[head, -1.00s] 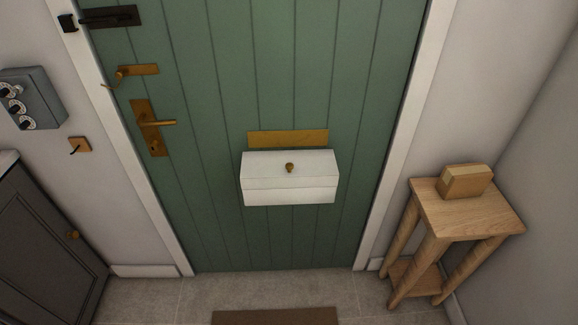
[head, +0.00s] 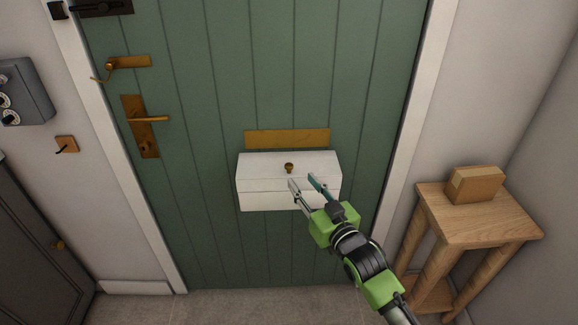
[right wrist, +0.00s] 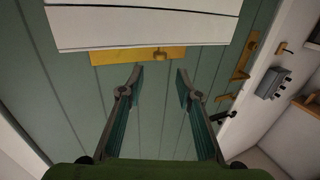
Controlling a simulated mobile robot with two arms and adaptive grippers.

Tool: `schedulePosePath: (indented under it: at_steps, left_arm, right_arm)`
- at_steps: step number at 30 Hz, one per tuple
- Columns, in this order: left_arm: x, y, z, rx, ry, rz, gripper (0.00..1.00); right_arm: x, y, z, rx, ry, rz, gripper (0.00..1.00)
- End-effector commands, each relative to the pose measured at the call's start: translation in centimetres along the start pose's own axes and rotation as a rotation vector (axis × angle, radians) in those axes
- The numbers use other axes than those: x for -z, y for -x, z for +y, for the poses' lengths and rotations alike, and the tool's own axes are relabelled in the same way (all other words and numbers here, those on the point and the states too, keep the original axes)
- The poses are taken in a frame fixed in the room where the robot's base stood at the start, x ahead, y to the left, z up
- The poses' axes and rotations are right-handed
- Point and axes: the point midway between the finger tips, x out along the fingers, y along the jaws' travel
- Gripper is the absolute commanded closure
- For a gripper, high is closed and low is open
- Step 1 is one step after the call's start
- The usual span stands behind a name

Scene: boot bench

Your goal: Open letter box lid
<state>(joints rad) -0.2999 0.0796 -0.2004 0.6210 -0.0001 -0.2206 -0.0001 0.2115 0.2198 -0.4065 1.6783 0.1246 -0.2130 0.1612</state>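The white letter box (head: 262,198) is mounted on the green door, below a brass slot plate (head: 287,138). Its lid (head: 258,165) is down, with a small brass knob (head: 289,168) on it. My right gripper (head: 302,181) is open and empty, its fingertips in front of the box, just below and right of the knob in the head view. In the right wrist view the scene appears upside down. There the letter box (right wrist: 140,24) is at the top, and the knob (right wrist: 160,52) lies just beyond the gap between the open fingertips (right wrist: 159,71). My left gripper is not in view.
The green door (head: 220,80) has brass handles (head: 140,125) at left. A wooden stand (head: 475,212) with a small box (head: 475,184) is at right. A grey cabinet (head: 35,250) and a grey wall unit (head: 22,92) are at left. The floor before the door is clear.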

Motion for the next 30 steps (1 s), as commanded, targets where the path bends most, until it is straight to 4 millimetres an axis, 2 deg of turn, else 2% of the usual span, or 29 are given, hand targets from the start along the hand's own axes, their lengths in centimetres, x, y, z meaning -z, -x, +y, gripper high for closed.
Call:
schedulePosePath:
  at_steps: [1,6,15,21,29,30]
  left_arm:
    - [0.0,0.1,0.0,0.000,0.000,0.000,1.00]
    - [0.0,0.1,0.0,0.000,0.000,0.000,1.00]
    - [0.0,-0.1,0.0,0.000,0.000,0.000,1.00]
    - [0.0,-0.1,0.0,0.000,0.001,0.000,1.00]
    - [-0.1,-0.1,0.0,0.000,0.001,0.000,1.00]
    - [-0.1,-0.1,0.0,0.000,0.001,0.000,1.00]
  right_arm:
    - [0.2,-1.3,0.0,0.000,0.000,0.002,0.68]
    - [0.1,-4.6,-0.1,0.000,0.000,0.001,0.68]
    - [-0.1,-8.6,0.0,0.000,0.000,-0.001,0.68]
    - [-0.1,-9.5,0.0,0.000,0.000,-0.001,0.68]
    - [-0.1,-9.5,0.0,0.000,0.000,-0.001,0.68]
    - [-0.1,-9.5,0.0,0.000,0.000,-0.002,0.76]
